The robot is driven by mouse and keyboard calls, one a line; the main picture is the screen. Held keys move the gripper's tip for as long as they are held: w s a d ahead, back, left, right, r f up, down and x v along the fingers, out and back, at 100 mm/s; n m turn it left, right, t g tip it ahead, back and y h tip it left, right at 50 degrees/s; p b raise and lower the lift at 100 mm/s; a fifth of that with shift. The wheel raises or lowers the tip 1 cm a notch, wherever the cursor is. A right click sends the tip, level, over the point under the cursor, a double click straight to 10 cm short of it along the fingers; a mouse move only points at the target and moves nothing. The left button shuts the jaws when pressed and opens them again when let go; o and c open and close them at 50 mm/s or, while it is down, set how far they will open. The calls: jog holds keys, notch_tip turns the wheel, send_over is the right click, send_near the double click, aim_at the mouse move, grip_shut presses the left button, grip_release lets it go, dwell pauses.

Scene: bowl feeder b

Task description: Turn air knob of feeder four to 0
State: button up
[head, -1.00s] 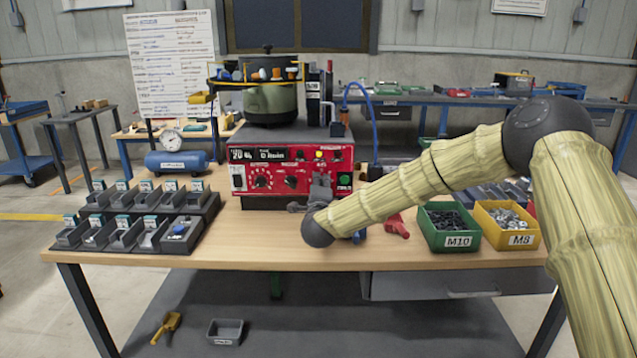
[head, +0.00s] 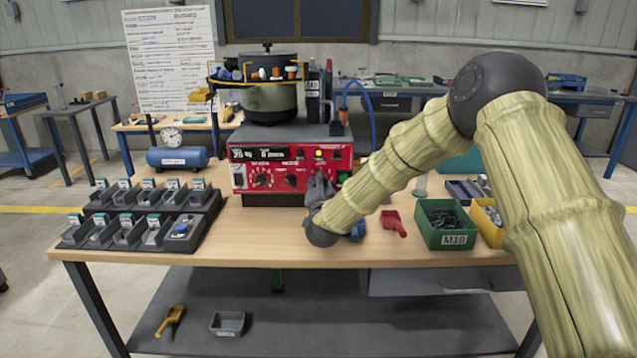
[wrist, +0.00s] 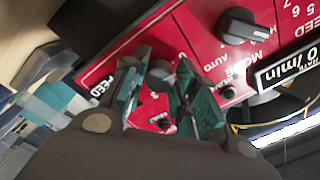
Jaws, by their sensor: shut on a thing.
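The red control panel (head: 282,158) of the bowl feeder faces me at the back of the wooden bench. In the head view my gripper (head: 319,183) is at the panel's lower right. In the wrist view a small dark round knob (wrist: 161,74) sits between the green finger pads of my gripper (wrist: 163,82), which is shut on it. The gripper hides this knob and its marks in the head view, so I cannot read its setting. A mode knob (wrist: 238,24) is beside it and a further black knob (head: 262,180) is at the panel's left.
The feeder bowl (head: 268,98) stands on top of the panel's box. Grey part bins (head: 150,225) are at the left. A red scoop (head: 394,224), a green M10 bin (head: 447,228) and a yellow bin (head: 485,217) are at the right. The bench front is clear.

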jog(key=shift+f+n, duration=0.15)
jog(key=shift+n, duration=0.45)
jog(key=o, duration=1)
jog(key=shift+s, duration=0.15)
jog(key=s, duration=1.1)
jog(key=shift+s+d+f, duration=0.15)
jog(key=shift+s+d, duration=0.05)
jog(key=shift+s, duration=0.2)
